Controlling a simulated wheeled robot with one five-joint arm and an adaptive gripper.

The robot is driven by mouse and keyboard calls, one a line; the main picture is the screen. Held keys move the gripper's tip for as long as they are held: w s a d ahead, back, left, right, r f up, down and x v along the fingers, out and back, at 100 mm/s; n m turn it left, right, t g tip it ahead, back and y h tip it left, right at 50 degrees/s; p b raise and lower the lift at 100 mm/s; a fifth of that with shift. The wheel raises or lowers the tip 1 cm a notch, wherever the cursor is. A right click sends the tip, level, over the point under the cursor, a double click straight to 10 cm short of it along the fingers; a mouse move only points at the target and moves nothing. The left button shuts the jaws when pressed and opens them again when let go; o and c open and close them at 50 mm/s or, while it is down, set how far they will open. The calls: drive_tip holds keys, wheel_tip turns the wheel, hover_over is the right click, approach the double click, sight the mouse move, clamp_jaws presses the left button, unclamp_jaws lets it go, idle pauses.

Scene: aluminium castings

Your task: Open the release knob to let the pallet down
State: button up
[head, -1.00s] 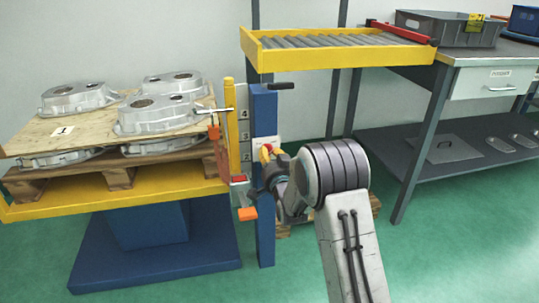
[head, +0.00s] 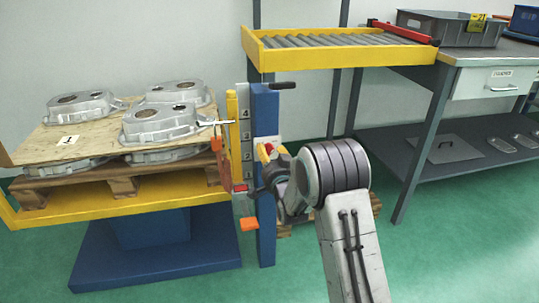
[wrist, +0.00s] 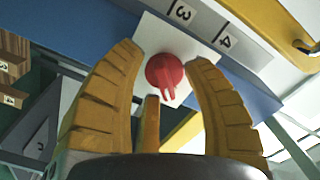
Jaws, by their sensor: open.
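The red release knob (wrist: 165,72) sits on a white plate (wrist: 150,35) on the blue post (head: 264,200). In the wrist view its grip bar points down the picture. My gripper (wrist: 167,75) is open, its yellow fingers spread on both sides of the knob with gaps visible. In the head view my gripper (head: 266,150) is at the post, and the knob is mostly hidden. The wooden pallet (head: 122,186) rests on the yellow lift platform (head: 130,209) at left, carrying several aluminium castings (head: 160,124) and a plywood sheet (head: 95,143).
A numbered scale (head: 246,140) runs beside the post. A black handle (head: 282,86) sticks out near its top. A yellow-framed roller conveyor (head: 340,57) is above. A workbench (head: 497,60) with a grey crate (head: 450,28) stands at right. The green floor is clear at lower right.

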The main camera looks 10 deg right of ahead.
drive_tip(key=s, duration=1.2)
idle(0.3)
idle(0.3)
drive_tip(key=s+r+n+g+p, duration=0.2)
drive_tip(key=s+r+g+p, duration=0.15)
drive_tip(key=r+p, duration=0.65)
drive_tip(key=s+r+n+g+p, duration=0.2)
drive_tip(key=s+r+g+p, duration=0.15)
drive_tip(key=r+p, duration=0.65)
drive_tip(key=s+r+n+g+p, duration=0.5)
drive_tip(key=s+r+g+p, duration=0.2)
drive_tip(key=s+r+p, duration=1.5)
drive_tip(key=shift+s+r+g, duration=0.3)
drive_tip(key=shift+s+r, duration=0.05)
drive_tip(key=shift+s, duration=1.75)
